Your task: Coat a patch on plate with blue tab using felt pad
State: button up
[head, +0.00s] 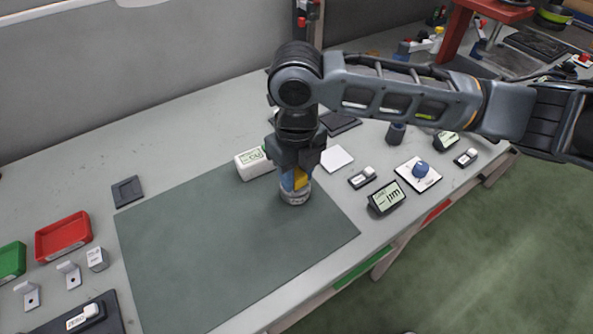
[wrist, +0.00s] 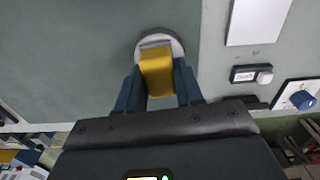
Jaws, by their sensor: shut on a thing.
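My gripper (head: 295,180) is shut on a yellow-topped tool with a round, pale base, which I take as the felt pad (head: 296,198). In the wrist view its yellow block (wrist: 157,72) sits between my blue fingers, above the round base. The tool is upright over the right part of the green-grey mat; I cannot tell whether its base touches the mat. A white square plate with a blue round knob (head: 429,181) lies to the right, apart from my gripper. It also shows at the right edge of the wrist view (wrist: 284,99). A plain white square plate (head: 336,158) lies nearer.
The green-grey mat (head: 200,260) is otherwise bare. A white box (head: 252,165) stands just behind my gripper. Small black-based devices (head: 387,197) lie to the right near the table edge. A red tray (head: 63,238) and a green tray (head: 11,262) are at the left.

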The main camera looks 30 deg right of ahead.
aim_at(296, 173)
jog(key=shift+f+b, duration=0.4)
jog(key=shift+f, duration=0.15)
dwell(1.3)
jog(key=shift+r, duration=0.1)
jog(key=shift+r+p, duration=2.45)
jog(key=shift+r, duration=1.05)
jog(key=shift+f, duration=0.1)
